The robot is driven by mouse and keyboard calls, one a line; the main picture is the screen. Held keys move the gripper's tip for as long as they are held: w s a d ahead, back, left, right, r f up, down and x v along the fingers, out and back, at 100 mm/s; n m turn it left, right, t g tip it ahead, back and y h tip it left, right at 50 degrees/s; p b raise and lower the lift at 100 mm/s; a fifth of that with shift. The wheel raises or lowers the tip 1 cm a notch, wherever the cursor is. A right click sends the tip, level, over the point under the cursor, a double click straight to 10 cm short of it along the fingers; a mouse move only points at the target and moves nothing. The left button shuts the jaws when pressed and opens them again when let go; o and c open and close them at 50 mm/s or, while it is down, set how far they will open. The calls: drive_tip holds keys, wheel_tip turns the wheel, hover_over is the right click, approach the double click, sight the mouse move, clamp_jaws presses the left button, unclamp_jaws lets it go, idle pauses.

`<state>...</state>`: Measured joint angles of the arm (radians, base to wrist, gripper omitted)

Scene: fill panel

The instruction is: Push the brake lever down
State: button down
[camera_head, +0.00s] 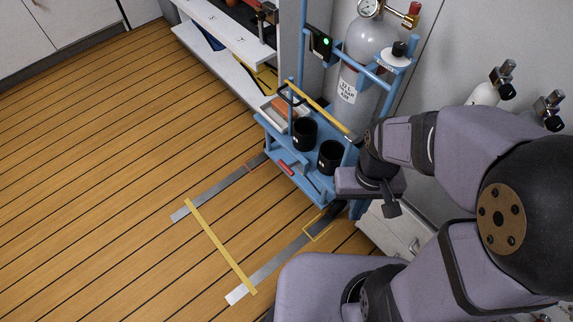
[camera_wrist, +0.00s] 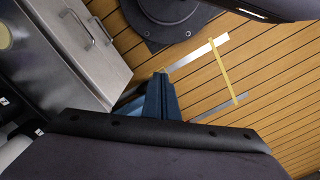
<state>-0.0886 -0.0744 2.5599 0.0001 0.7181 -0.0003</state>
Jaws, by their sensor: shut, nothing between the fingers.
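A blue cart (camera_head: 325,180) carrying a grey gas cylinder (camera_head: 366,55) stands beyond my arm in the head view. A short red bar (camera_head: 286,169), which looks like the brake lever, is at the cart's lower front edge. Its exact tilt is too small to tell. My gripper (camera_wrist: 160,76) shows in the wrist view with its two bluish fingers together and nothing visible between them. In the head view my wrist is at the cart's right side, to the right of the red bar and apart from it. The fingertips cannot be made out clearly there.
Two black cups (camera_head: 304,134) sit on the cart, under a yellow bar (camera_head: 318,107). A grey drawer unit (camera_head: 393,236) is beside my arm, also in the wrist view (camera_wrist: 75,45). A white shelf (camera_head: 232,38) stands behind. The wooden floor left of the cart is clear, with taped strips.

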drive_tip(key=s+a+f+n+g+p, duration=0.2)
drive_tip(key=s, duration=0.1)
drive_tip(key=m+t+p, duration=0.3)
drive_tip(key=m+t, duration=0.1)
drive_tip(key=m, duration=0.6)
approach(285, 167)
drive_tip(key=shift+a+r+h, duration=0.1)
drive_tip(key=shift+a+h, duration=0.15)
drive_tip(key=shift+h, duration=0.05)
drive_tip(key=f+b, duration=0.3)
drive_tip(key=f, duration=0.1)
drive_tip(key=f+b, duration=0.2)
drive_tip(key=f, duration=0.1)
drive_tip(key=shift+w+d+b, duration=0.2)
drive_tip(key=shift+w+b, duration=0.1)
drive_tip(key=shift+b, duration=0.05)
